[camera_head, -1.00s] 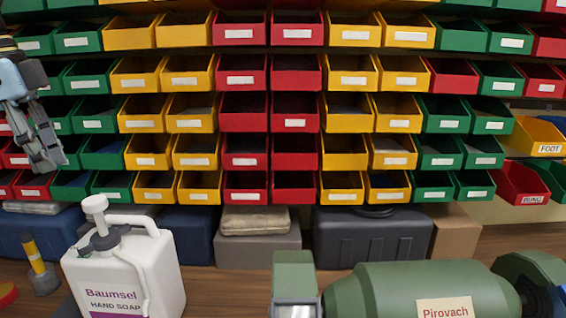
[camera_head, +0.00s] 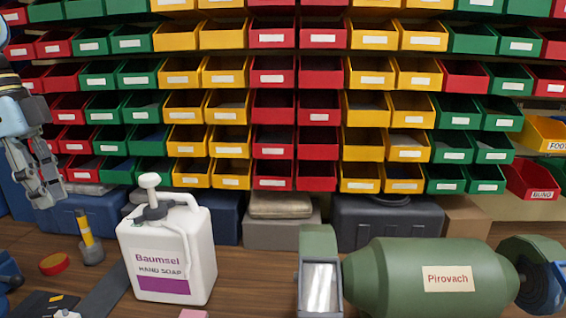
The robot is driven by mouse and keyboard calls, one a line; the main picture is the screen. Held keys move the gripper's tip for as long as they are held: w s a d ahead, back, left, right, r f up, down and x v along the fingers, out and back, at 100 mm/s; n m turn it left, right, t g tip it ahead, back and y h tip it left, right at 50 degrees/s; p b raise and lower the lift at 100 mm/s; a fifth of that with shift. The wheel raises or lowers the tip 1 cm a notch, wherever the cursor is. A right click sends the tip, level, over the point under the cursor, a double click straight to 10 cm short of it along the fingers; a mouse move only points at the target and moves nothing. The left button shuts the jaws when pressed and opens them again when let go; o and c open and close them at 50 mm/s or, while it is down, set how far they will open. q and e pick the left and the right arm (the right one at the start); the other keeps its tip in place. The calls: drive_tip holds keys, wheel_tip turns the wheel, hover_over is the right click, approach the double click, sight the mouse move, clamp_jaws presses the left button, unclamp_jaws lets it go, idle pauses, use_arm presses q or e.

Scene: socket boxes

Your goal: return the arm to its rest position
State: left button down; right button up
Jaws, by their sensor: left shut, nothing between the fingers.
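My left gripper (camera_head: 45,188) hangs at the left edge of the head view, fingers pointing down. It is shut and empty, in front of the lower left bins and clear of the bench. My left arm comes in from the left edge above it. My right gripper is not in view.
Rows of red, yellow and green bins (camera_head: 273,142) fill the back. On the wooden bench stand a white hand soap jug (camera_head: 172,255), a green Pirovach cylinder (camera_head: 430,278), a yellow-handled tool (camera_head: 86,232) and a red disc (camera_head: 54,264). Dark cases (camera_head: 385,222) stand behind.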

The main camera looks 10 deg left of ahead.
use_arm(q)
drive_tip(key=s+d+f+g+h, duration=0.1)
drive_tip(key=s+f, duration=1.2)
drive_tip(key=f, duration=0.1)
drive_tip(key=s+d+f+n+t+y, duration=0.2)
drive_tip(key=d+n, duration=0.3)
drive_tip(key=d, duration=0.1)
drive_tip(key=s+d+f+n+t+y, duration=0.2)
drive_tip(key=d+f+n, duration=0.1)
drive_tip(key=d+n, duration=0.3)
wheel_tip(320, 180, down, 32)
drive_tip(key=s+a+g+b, duration=0.1)
drive_tip(key=a+b, duration=0.1)
drive_tip(key=b, duration=0.6)
drive_tip(key=s+f+b, duration=0.3)
drive_tip(key=s+f, duration=0.6)
drive_tip(key=f, duration=0.4)
drive_tip(key=s+a+f+g+b, duration=0.1)
drive_tip(key=s+f+b, duration=0.3)
drive_tip(key=s+f, duration=0.6)
wheel_tip(320, 180, down, 3)
drive_tip(key=shift+s+a+r+m+g, duration=0.1)
drive_tip(key=shift+s+a+m+g, duration=0.05)
drive_tip(key=shift+s+m+g, duration=0.15)
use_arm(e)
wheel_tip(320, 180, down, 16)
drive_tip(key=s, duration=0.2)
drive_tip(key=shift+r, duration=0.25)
